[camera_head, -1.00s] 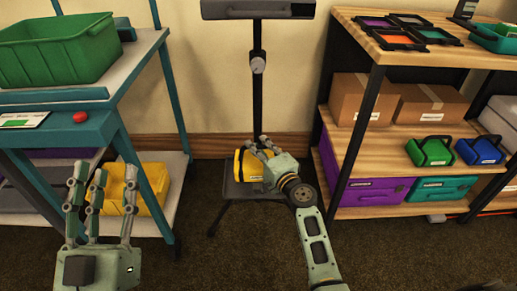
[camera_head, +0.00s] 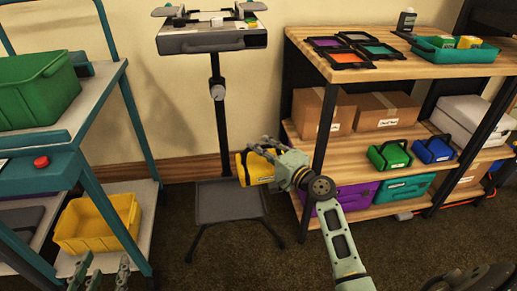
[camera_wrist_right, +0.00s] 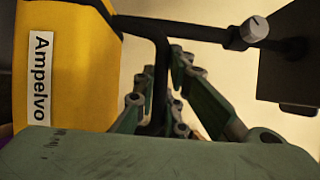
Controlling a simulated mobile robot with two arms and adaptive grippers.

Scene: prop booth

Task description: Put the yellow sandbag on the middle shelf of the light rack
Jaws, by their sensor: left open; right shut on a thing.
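The yellow sandbag (camera_head: 256,168) hangs in the air in front of the gap between the black stand and the rack. My right gripper (camera_head: 268,147) is shut on its black handle. In the right wrist view the sandbag (camera_wrist_right: 75,60) shows an "Ampelvo" label, and the handle (camera_wrist_right: 160,70) runs between the fingers. The middle shelf (camera_head: 345,150) of the light wooden rack is right of the sandbag. It bears cardboard boxes at the back, and a green sandbag (camera_head: 389,156) and a blue sandbag (camera_head: 433,150). My left gripper (camera_head: 100,272) is open and empty at the bottom left, partly cut off.
The rack's front left post (camera_head: 322,135) stands between the held sandbag and the shelf. The stand's low grey tray (camera_head: 230,203) is empty. A teal cart with a green bin (camera_head: 38,90) and yellow bin (camera_head: 98,222) is left. The shelf's front left is clear.

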